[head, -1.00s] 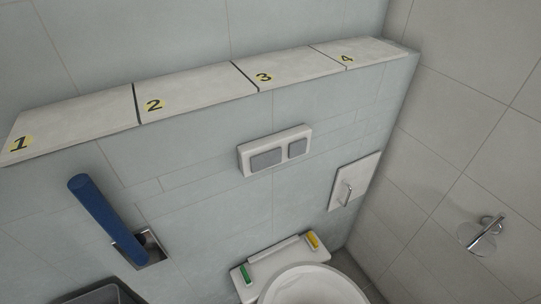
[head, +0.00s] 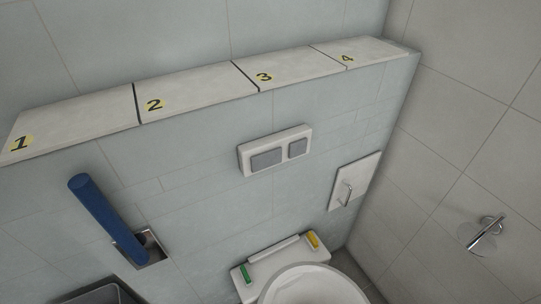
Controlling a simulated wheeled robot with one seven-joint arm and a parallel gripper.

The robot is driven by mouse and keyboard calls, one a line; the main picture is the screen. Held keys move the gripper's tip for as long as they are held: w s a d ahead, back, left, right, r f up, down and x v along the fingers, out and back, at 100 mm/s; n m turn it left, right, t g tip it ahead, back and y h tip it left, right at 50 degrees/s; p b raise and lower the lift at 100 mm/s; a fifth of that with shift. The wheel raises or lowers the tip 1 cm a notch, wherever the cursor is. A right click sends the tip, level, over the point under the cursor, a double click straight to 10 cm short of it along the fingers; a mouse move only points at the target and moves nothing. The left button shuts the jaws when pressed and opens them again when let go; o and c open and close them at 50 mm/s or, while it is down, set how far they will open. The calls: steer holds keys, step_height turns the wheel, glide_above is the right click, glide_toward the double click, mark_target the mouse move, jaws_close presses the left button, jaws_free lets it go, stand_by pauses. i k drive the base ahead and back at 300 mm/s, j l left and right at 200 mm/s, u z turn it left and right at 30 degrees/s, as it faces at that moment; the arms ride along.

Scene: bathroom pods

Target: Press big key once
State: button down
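A white flush plate (head: 276,150) is fixed to the tiled wall above the toilet in the head view. It carries two grey keys side by side. The big key (head: 266,159) is the wider one on the left. The small key (head: 298,148) is on the right. Both keys look flush in the plate, and nothing touches them. My gripper is not in view.
A ledge (head: 200,90) with numbered sections runs above the plate. The toilet (head: 312,284) stands below. A blue cylinder (head: 106,219) sticks out from a wall recess at left. A handled panel (head: 354,181) and a metal fixture (head: 483,236) are at right.

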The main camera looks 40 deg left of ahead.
mark_target(261, 161)
steer(key=l+u, duration=0.1)
steer(key=u, duration=0.3)
steer(key=k+l+u, duration=0.1)
steer(key=u, duration=0.35)
steer(key=l+u, duration=0.1)
steer(key=u, duration=0.3)
steer(key=k+u, duration=0.1)
steer(key=u, duration=0.35)
steer(key=i+j+z, duration=0.05)
